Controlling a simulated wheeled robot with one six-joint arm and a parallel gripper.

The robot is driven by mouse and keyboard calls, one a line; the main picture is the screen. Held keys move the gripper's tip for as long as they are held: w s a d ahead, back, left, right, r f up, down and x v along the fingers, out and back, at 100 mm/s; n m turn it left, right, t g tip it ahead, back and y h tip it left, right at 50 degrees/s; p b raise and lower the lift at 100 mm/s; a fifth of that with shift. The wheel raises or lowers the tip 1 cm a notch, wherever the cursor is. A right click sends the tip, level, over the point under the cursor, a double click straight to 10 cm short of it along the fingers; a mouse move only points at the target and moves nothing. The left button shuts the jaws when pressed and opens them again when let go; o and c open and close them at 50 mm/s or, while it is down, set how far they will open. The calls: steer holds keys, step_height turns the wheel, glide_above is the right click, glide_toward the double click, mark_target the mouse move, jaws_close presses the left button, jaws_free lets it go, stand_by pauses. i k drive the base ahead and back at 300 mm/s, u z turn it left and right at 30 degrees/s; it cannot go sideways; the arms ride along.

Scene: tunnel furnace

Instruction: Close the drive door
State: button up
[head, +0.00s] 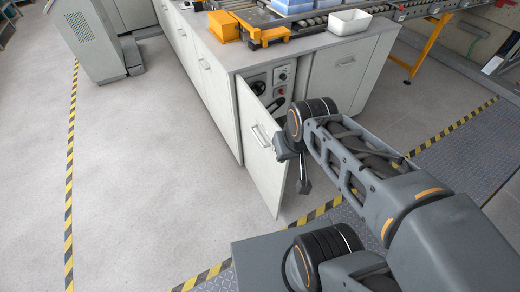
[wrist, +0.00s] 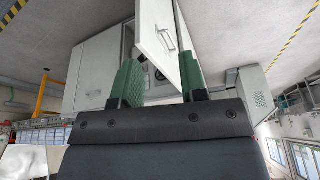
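The drive door (head: 260,155) is a light grey panel standing ajar at the near corner of the cabinet, with its controls (head: 283,76) showing in the gap behind it. Its bar handle (head: 262,135) faces left. My gripper (head: 303,180) is low by the door's free edge, partly hidden by my wrist. In the wrist view, the green fingers of my gripper (wrist: 160,85) are spread apart. The door (wrist: 155,35) and its handle (wrist: 166,38) appear between and beyond them. I cannot tell whether a finger touches the door.
The cabinet (head: 212,90) carries a white bin (head: 350,21) and an orange block (head: 223,26) on top. A grey console (head: 88,38) stands at the back left. The floor left of the door is clear, with yellow-black tape (head: 70,165) farther left.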

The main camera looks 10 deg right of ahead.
mark_target(258, 128)
steer(key=i, duration=0.3)
steer(key=k, duration=1.1)
steer(key=u, duration=1.2)
steer(key=i, duration=0.9)
steer(key=z, duration=0.1)
